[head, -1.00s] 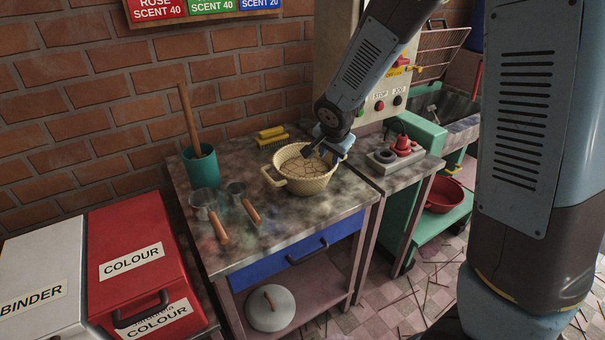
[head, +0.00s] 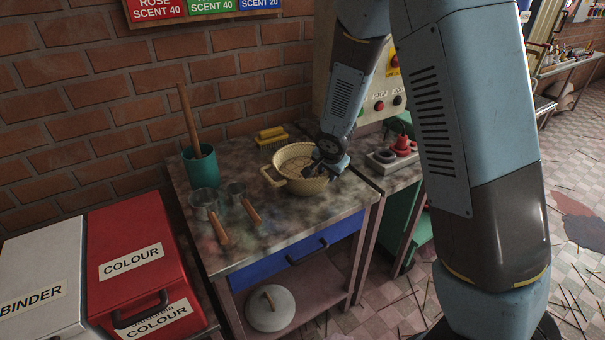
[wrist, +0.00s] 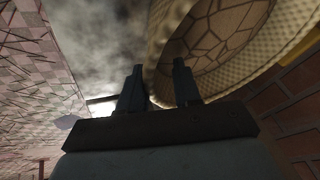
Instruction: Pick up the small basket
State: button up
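The small basket (head: 288,185) is pale woven wicker with a loop handle on its left side. It stands upright on the worktable (head: 250,258). My gripper (head: 318,171) is at the basket's right side, low over its rim. In the wrist view my gripper (wrist: 157,76) has its two dark fingers apart. The basket's rim and patterned inside (wrist: 225,35) fill the upper right there. The right finger overlaps the rim and the left finger is outside it. I cannot tell whether either finger touches the basket. My gripper hides part of the basket's right side.
A yellow brush (head: 271,138) lies behind the basket. A machine with red parts (head: 401,148) is to the right. The table's front middle is clear.

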aim_at(326, 185)
jog(key=shift+s+x, duration=0.2)
jog(key=shift+x, duration=1.7)
jog(key=shift+f, duration=0.1)
grip_shut()
